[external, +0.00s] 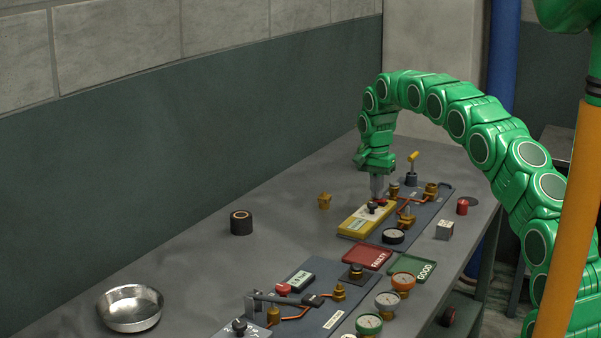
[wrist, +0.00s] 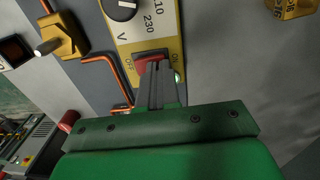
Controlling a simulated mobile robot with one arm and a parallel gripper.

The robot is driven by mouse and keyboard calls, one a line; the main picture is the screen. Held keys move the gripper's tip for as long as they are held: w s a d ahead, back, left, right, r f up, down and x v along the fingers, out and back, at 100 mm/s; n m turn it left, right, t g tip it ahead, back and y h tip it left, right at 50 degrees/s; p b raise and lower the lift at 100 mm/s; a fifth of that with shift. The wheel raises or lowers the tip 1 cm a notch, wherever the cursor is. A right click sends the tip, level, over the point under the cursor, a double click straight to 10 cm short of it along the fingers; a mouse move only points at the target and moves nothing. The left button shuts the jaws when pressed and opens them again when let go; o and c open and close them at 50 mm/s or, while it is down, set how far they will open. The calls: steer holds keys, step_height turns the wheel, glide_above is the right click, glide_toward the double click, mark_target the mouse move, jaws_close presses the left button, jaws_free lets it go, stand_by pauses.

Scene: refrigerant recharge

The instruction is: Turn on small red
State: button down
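A small red rocker switch (wrist: 150,57) sits on a yellow and white voltage panel (wrist: 128,38) in the wrist view, with OFF and ON printed beside it. My gripper (wrist: 160,68) is over the switch, its two fingers together and nothing visible between them. The fingers hide part of the switch; I cannot tell its position or whether they touch it. In the external view the yellow panel (external: 352,224) lies at the far end of the bench, with my gripper (external: 377,194) pointing down at it.
A black dial (wrist: 122,8) is above the switch on the panel. Copper pipes and brass valves (external: 431,190) stand close by on the right. Red (external: 367,257) and green (external: 411,268) trays lie nearer. The bench left of the panel is mostly clear, with a small brass part (external: 324,201).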

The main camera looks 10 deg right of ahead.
mark_target(389, 205)
steer(key=shift+s+d+f, duration=0.15)
steer(key=shift+s+f, duration=0.05)
steer(key=shift+f, duration=0.25)
steer(key=shift+s+d+f, duration=0.1)
steer(key=shift+s+f, duration=0.1)
steer(key=shift+f, duration=0.25)
steer(key=shift+s+d+f+g, duration=0.3)
steer(key=shift+s+d+f, duration=0.1)
steer(key=shift+s+d, duration=0.4)
step_height(389, 205, up, 17)
steer(key=w+a, duration=0.1)
steer(key=shift+w+a+f, duration=0.2)
steer(key=shift+w+a, duration=0.05)
steer(key=shift+w, duration=0.05)
steer(key=shift+d+r+t, duration=0.1)
steer(key=shift+t, duration=0.3)
steer(key=shift+s+d+t+y, duration=0.9)
steer(key=shift+s+y, duration=0.1)
steer(key=shift+s, duration=0.1)
